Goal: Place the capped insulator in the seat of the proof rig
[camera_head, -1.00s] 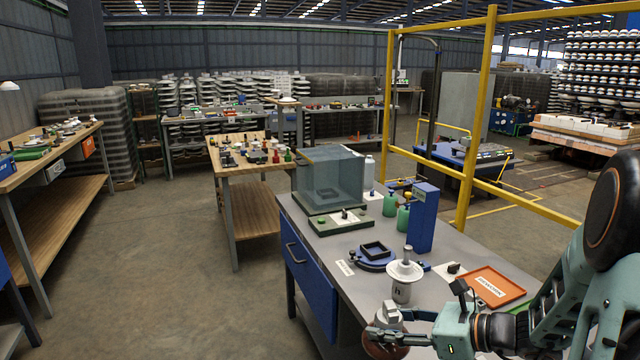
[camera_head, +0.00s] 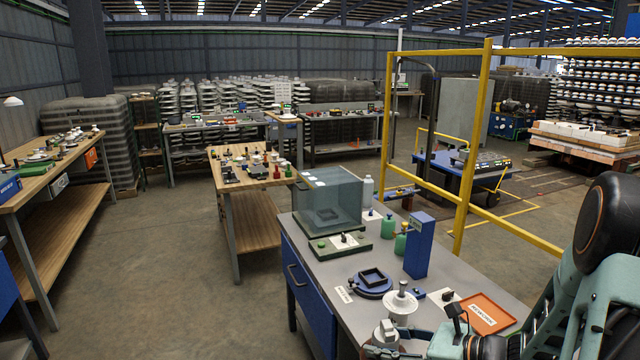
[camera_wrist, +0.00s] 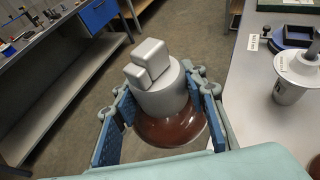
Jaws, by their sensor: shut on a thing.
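My gripper (camera_wrist: 160,125) is shut on the capped insulator, a brown flared body (camera_wrist: 165,132) with a grey cap (camera_wrist: 163,92) topped by two blocks. Its blue pads stand on either side of it. On the bench are a blue round base with a black square frame (camera_head: 372,276) and a clear box (camera_head: 330,196) with a dark square seat inside, on a green base. I cannot tell which is the proof rig.
A white insulator (camera_head: 400,301) stands on the bench (camera_head: 345,322) close to my gripper. A blue column (camera_head: 418,245), green bottles (camera_head: 389,226) and an orange tray (camera_head: 482,314) are also on it. A yellow frame (camera_head: 474,160) stands behind. Floor is clear to the left.

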